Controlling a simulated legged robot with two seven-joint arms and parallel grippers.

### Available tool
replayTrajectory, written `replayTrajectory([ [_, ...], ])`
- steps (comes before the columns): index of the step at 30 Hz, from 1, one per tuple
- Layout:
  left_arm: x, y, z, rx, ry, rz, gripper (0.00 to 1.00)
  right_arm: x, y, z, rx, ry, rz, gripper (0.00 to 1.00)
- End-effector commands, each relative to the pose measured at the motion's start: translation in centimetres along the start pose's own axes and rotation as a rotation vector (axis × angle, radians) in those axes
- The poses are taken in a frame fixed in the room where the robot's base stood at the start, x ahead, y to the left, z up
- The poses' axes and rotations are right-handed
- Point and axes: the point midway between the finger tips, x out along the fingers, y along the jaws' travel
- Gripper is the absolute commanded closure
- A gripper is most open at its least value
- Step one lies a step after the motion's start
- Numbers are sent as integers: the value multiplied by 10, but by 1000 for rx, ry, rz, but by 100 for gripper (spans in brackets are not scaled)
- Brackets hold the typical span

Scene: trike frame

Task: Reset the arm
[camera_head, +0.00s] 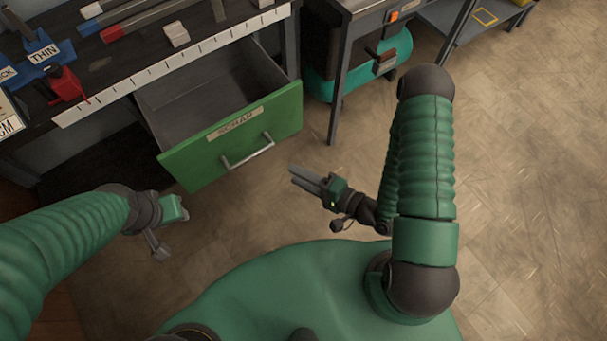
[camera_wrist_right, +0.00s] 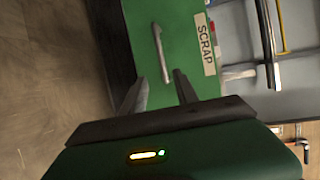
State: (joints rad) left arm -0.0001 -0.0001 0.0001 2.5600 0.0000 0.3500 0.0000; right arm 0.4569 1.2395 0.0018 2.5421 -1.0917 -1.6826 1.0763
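My right arm comes in from the right in the head view. Its gripper (camera_head: 298,176) hangs over the floor, to the right of and apart from the drawer's front. In the right wrist view the two fingers of this gripper (camera_wrist_right: 160,88) stand apart, with nothing between them. My left gripper (camera_head: 172,208) is over the floor at the left, below the drawer front; its fingers are hidden, so its opening does not show.
A green drawer (camera_head: 210,160) labelled SCRAP is pulled out under the workbench; its visible inside looks empty. It also shows in the right wrist view (camera_wrist_right: 185,50). A ruler strip (camera_head: 150,72) edges the bench. A metal table (camera_head: 335,100) stands right of it. Floor at right is clear.

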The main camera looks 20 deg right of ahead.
Motion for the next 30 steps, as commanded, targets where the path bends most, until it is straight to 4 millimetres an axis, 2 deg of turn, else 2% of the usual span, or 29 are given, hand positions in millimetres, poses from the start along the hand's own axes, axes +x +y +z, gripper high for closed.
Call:
replayTrajectory([
  [3, -3, 0, -1, 0, 0, 0, 64, -12, -1, 0, 1, 1, 0, 64],
  [6, -3, 0, -1, 0, 0, 0, 64, -14, 0, 0, 0, 0, -1, 64],
  [17, -3, 0, -1, 0, 0, 0, 64, -13, 0, 0, -2, -1, 0, 64],
  [20, -3, 0, -1, 0, 0, 0, 64, -8, 5, -4, -86, -13, 58, 64],
  [23, -3, 0, -1, 0, 0, 0, 64, 2, 20, -24, -331, -40, 240, 64],
  [26, -3, 0, -1, 0, 0, 0, 64, 1, 28, -64, -646, -60, 517, 64],
  [27, -3, 0, -1, 0, 0, 0, 64, -3, 26, -80, -751, -67, 629, 64],
  [30, -3, 0, -1, 0, 0, 0, 64, -22, 8, -105, -914, -94, 865, 64],
])
